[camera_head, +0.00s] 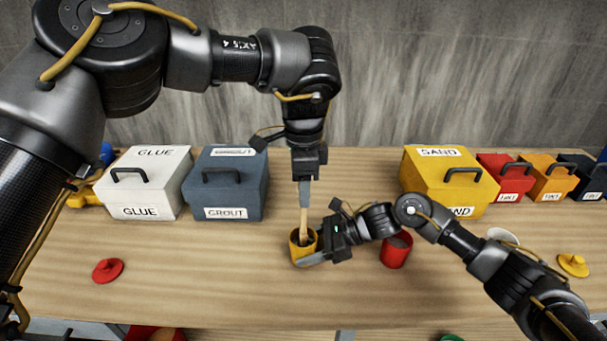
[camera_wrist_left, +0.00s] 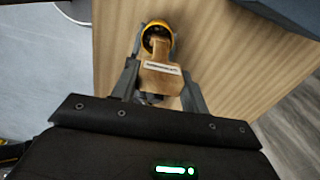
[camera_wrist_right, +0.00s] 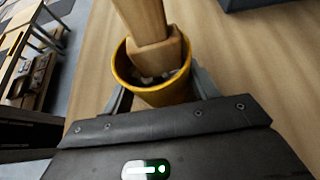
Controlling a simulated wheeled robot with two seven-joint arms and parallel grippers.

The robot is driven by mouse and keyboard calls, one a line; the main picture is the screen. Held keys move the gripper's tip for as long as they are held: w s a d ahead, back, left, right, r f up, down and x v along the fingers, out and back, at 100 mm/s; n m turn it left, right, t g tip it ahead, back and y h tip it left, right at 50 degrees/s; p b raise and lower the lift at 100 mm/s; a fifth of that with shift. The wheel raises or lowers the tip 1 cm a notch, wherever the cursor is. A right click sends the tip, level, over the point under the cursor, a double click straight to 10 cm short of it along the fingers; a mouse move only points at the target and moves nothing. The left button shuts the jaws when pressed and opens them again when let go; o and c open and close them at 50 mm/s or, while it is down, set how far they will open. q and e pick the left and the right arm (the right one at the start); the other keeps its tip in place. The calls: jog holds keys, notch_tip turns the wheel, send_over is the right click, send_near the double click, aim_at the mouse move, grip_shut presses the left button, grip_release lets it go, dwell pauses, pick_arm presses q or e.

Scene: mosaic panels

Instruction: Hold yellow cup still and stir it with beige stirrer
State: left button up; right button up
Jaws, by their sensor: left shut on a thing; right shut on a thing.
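The yellow cup (camera_head: 297,250) stands upright on the workbench, and my right gripper (camera_head: 318,255) is shut around it from the right. In the right wrist view the cup (camera_wrist_right: 152,95) sits between the right fingers, with dark and pale contents inside. My left gripper (camera_head: 304,190) points straight down above the cup and is shut on the beige stirrer (camera_head: 304,222). The stirrer's lower end is inside the cup; its tip is hidden. The left wrist view shows the wooden stirrer (camera_wrist_left: 160,80) between the left fingers, with the yellow cup (camera_wrist_left: 158,32) beyond it.
A red cup (camera_head: 396,252) stands just right of the right gripper. White glue (camera_head: 145,190), blue-grey grout (camera_head: 225,190) and yellow sand (camera_head: 445,185) boxes line the back, with smaller tint boxes at right. A red lid (camera_head: 108,270) and yellow lid (camera_head: 573,265) lie on the bench (camera_head: 200,290).

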pick_arm(q)
jog(key=shift+f, duration=0.9)
jog(key=shift+s+a, duration=0.15)
jog(key=shift+a, duration=0.15)
jog(key=shift+s+d+f, duration=0.1)
jog(key=shift+s+d, duration=0.2)
jog(key=shift+s, duration=0.2)
jog(key=shift+w+d, duration=0.2)
jog(key=shift+w, duration=0.15)
jog(key=shift+a+f, duration=0.15)
jog(key=shift+f, duration=0.05)
jog(key=shift+a, duration=0.15)
jog(key=shift+f, duration=0.35)
jog(key=shift+r, duration=0.1)
